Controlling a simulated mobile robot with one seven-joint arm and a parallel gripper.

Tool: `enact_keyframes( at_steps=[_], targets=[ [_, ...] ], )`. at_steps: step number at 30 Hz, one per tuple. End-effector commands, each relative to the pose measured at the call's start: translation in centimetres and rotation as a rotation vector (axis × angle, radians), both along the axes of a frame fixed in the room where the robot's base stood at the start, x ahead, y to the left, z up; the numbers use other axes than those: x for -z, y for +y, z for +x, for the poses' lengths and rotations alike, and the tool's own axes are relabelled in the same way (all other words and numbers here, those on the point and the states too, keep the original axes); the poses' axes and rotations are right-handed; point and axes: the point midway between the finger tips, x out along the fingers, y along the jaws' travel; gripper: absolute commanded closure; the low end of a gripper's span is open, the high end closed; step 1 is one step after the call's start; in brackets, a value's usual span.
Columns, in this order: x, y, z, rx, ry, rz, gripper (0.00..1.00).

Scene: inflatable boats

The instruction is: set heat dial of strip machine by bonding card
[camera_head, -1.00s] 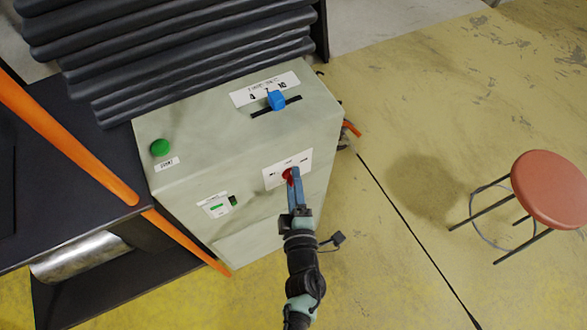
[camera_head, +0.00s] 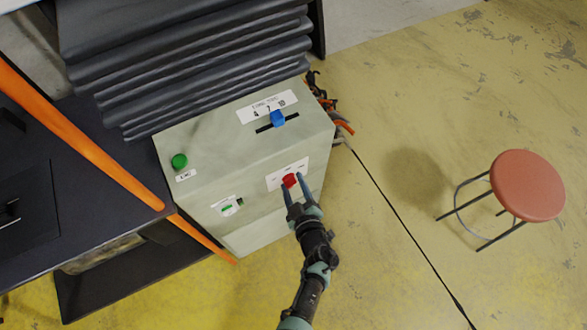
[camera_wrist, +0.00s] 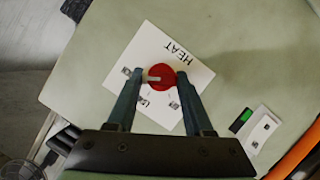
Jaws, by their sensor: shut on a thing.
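The strip machine (camera_head: 190,142) is a pale green-grey box. Its heat dial (camera_head: 289,181) is a red round knob on a white label plate on the front face. In the wrist view the dial (camera_wrist: 161,76) has a pale pointer line pointing left, and the plate (camera_wrist: 148,40) reads HEAT with several small marks around the knob. My gripper (camera_head: 290,183) is shut on the dial, one finger on each side; its fingers (camera_wrist: 158,82) also show in the wrist view. I cannot identify a bonding card; a small white panel with a green patch (camera_head: 228,207) sits left of the dial, its print unreadable.
A blue slider (camera_head: 278,119) and a green button (camera_head: 179,161) are on the machine's top. Black folded material (camera_head: 190,60) lies behind it. An orange bar (camera_head: 80,135) runs along the left. A red stool (camera_head: 527,186) stands on open yellow floor at right.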

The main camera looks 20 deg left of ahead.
Motion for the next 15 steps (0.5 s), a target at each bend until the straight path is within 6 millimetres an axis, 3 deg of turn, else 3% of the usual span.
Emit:
enact_keyframes(
  at_steps=[15],
  targets=[
    [0.02,-0.04,0.06,0.002,0.034,0.027,1.00]
  ],
)
